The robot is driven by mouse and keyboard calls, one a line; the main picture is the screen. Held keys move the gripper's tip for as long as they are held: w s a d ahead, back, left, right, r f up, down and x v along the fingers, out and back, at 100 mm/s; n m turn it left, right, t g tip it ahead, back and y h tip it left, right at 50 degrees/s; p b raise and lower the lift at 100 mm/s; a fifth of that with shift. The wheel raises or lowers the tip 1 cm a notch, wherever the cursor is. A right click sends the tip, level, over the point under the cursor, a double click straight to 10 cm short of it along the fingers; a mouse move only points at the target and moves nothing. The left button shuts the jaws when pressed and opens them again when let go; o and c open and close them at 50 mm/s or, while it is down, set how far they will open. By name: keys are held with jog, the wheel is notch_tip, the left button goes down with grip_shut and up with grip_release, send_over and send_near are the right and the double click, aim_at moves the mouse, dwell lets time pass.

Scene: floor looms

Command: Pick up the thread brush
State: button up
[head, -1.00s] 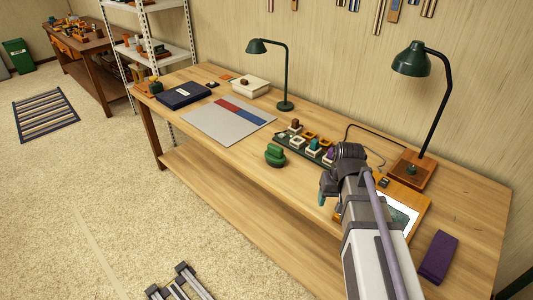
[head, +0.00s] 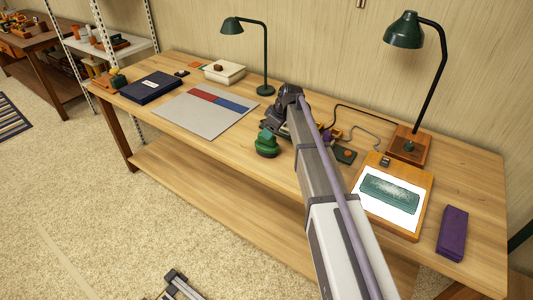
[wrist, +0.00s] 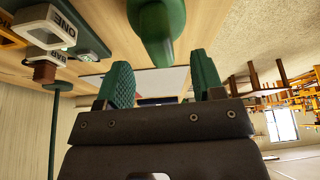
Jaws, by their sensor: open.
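A rounded green object with a handle-like top, which looks like the thread brush (head: 266,147), stands near the front edge of the workbench (head: 225,147). My gripper (wrist: 162,78) is open, with green ribbed pads and nothing between them. In the wrist view the green brush (wrist: 160,30) shows at the top centre, beyond the fingertips and roughly in line with the gap.
A tray of small labelled blocks (wrist: 45,28) sits close beside my gripper, mostly hidden by my arm in the head view. A lit panel with a green plate (head: 390,193), a purple block (head: 452,230) and a green lamp (head: 265,90) stand around. A grey mat (head: 185,118) lies left.

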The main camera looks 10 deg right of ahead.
aim_at(267, 144)
jog(key=b+x, duration=0.5)
jog(key=shift+w+a+f, duration=0.1)
jog(key=shift+w+f, duration=0.05)
jog(key=shift+f, duration=0.05)
jog(key=shift+r+p, duration=0.25)
jog(key=shift+p, duration=0.05)
grip_shut()
